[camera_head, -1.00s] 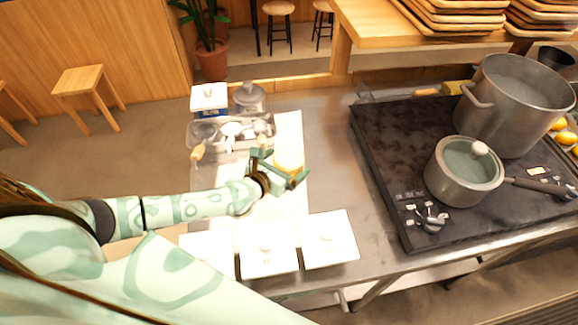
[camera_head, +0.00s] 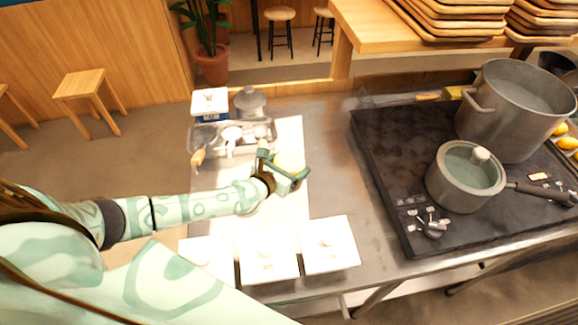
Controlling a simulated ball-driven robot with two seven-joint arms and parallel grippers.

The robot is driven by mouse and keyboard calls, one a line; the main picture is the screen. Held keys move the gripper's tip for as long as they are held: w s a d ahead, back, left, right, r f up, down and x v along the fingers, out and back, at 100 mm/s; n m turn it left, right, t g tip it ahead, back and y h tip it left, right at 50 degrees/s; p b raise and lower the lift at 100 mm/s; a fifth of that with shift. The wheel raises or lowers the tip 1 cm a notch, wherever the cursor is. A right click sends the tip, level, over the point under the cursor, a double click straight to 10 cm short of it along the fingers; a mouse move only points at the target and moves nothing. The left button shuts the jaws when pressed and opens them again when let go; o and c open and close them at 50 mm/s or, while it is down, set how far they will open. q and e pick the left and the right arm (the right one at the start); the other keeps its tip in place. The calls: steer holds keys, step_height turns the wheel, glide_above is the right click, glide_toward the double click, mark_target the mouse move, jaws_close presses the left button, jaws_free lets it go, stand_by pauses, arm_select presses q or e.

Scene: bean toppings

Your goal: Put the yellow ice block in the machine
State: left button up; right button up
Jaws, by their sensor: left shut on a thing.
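The yellow ice block (camera_head: 289,161) is a pale yellow, rounded piece over the white mat on the steel counter. My left gripper (camera_head: 290,172) is shut on it, with the green fingers around its sides and hiding part of it. I cannot tell how high it is held above the mat. My right gripper is not in view. I cannot make out an ice machine in this view.
A metal tray with utensils (camera_head: 225,126), a blue and white box (camera_head: 210,104) and a grey lidded pot (camera_head: 250,101) stand behind. A black stove (camera_head: 385,150) with a saucepan (camera_head: 464,178) and large pot (camera_head: 512,110) is at right.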

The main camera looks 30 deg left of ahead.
arm_select(q)
steer(key=shift+r, duration=0.65)
steer(key=s+d, duration=0.2)
steer(key=s, duration=0.1)
steer(key=shift+s+d+f+p, duration=0.15)
steer(key=shift+s+d+p, duration=0.1)
steer(key=shift+d+p, duration=0.1)
steer(key=s+d+r+y, duration=0.1)
steer(key=s+r, duration=0.1)
steer(key=r, duration=1.1)
steer(key=s+r+n+y+p, duration=0.1)
steer(key=s+r, duration=0.1)
steer(key=r, duration=1)
steer(key=shift+d+r+n, duration=0.3)
steer(key=shift+d+r, duration=0.05)
